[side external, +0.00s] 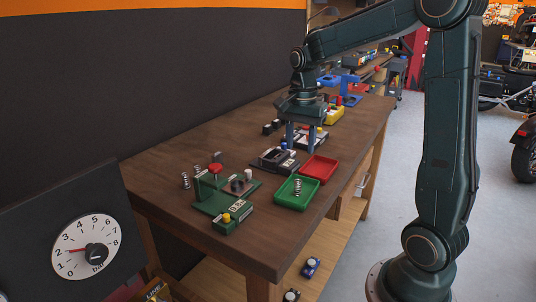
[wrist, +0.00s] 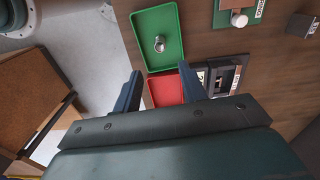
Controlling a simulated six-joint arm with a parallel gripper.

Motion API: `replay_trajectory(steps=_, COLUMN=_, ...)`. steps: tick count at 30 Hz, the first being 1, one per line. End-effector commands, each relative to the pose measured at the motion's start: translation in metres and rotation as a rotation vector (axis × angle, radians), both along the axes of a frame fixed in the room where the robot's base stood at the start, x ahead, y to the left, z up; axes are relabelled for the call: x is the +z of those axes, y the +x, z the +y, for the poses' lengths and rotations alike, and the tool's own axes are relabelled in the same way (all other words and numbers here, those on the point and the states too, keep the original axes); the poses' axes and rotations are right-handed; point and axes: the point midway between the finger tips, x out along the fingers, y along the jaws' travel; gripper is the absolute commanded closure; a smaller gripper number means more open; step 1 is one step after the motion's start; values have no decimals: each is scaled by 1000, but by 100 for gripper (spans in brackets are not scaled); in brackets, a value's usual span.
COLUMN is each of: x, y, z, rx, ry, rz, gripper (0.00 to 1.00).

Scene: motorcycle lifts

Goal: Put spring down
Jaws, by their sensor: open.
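A metal coil spring (side external: 298,187) stands in the green tray (side external: 281,203) near the table's front edge. In the wrist view the spring (wrist: 160,43) shows from above inside the green tray (wrist: 138,52), apart from its walls. My gripper (side external: 301,142) is open and empty, above the table and farther back than the green tray. In the wrist view my gripper (wrist: 158,73) has its two fingers spread, with the spring beyond their tips. More springs (side external: 185,181) stand on the table at the left, beside the green fixture (side external: 210,196).
A red tray (side external: 320,168) lies behind the green tray, and a dark device (side external: 273,160) sits beside them. The green fixture has a red knob (side external: 215,168). Blue and yellow fixtures stand farther back. A pressure dial (side external: 86,247) is at the front left.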

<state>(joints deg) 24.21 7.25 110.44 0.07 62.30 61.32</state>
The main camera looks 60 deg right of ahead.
Motion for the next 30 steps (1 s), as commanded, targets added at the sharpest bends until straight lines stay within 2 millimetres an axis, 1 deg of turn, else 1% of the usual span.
replay_trajectory(steps=8, x=3, y=-2, z=5, rx=31, ry=-4, rz=-9, gripper=58)
replay_trajectory(steps=11, x=9, y=-6, z=13, rx=85, ry=-13, rz=-27, gripper=58)
replay_trajectory(steps=14, x=17, y=-13, z=25, rx=171, ry=-27, rz=-54, gripper=58)
replay_trajectory(steps=21, x=39, y=-42, z=65, rx=477, ry=-81, rz=-142, gripper=58)
replay_trajectory(steps=27, x=51, y=-73, z=96, rx=754, ry=-144, rz=-217, gripper=58)
replay_trajectory(steps=30, x=53, y=-89, z=109, rx=890, ry=-178, rz=-253, gripper=58)
